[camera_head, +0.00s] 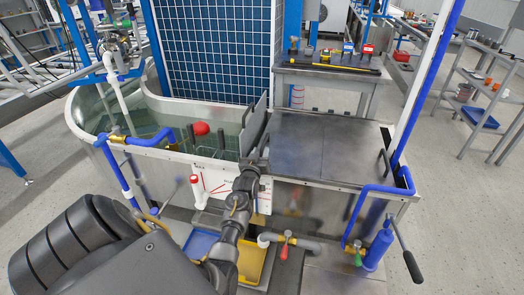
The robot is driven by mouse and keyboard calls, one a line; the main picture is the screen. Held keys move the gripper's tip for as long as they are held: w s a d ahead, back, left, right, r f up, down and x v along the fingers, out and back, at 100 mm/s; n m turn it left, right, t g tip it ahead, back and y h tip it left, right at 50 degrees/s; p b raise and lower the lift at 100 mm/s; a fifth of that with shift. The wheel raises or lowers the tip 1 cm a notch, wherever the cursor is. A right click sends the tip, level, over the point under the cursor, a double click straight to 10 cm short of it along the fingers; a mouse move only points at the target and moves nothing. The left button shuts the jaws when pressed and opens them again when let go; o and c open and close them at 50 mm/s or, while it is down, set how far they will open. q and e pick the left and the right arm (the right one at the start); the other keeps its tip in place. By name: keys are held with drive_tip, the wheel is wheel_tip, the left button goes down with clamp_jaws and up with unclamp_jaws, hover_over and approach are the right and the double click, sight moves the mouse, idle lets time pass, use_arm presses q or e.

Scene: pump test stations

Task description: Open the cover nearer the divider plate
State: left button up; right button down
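Two flat dark metal covers lie side by side, shut, on the bench right of the water tank. The left cover (294,143) is nearer the upright grey divider plate (253,127); the right cover (350,152) has a dark bar handle (385,160) at its right side. My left gripper (261,152) is at the left edge of the left cover, close to the divider plate. Its fingers are small and dark against the plate, so I cannot tell whether they are open or touch anything. My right gripper is not in view.
The water tank (172,148) holds a red float (201,128). Blue pipes (364,205) rise at the bench's right front, beside a long black-gripped lever (411,265). A tool bench (330,65) stands behind the covers. A yellow tray (250,262) lies below the tank.

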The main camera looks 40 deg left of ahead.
use_arm(q)
drive_tip(key=shift+x, duration=1.5)
drive_tip(key=shift+d, duration=0.1)
clamp_jaws()
